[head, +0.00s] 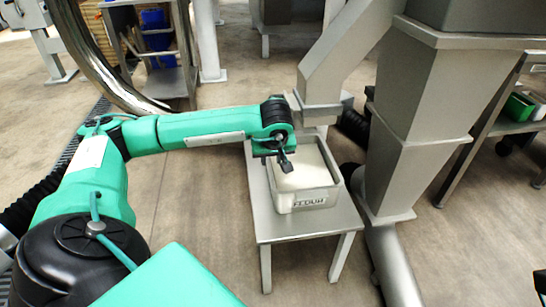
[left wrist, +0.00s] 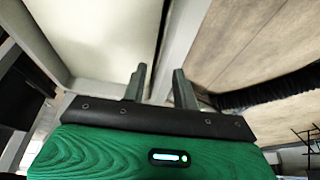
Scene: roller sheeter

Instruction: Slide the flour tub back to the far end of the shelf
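The flour tub (head: 305,201) is a grey rectangular bin labelled FLOUR, filled with white flour. It stands upright on a small grey metal shelf (head: 290,229), under a slanted chute. My left gripper (head: 285,163) reaches in from the left and points down at the tub's left, far part. In the left wrist view, the two fingers of my left gripper (left wrist: 160,86) stand apart. The pale flour surface (left wrist: 95,35) is left of them, and a grey edge runs down towards the gap between them. Contact with the tub is not clear.
The chute (head: 335,65) comes down close behind the tub. A tall grey hopper column (head: 415,125) stands just right of the shelf. A rack with blue bins (head: 157,40) is at the back left. The floor left of the shelf is open.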

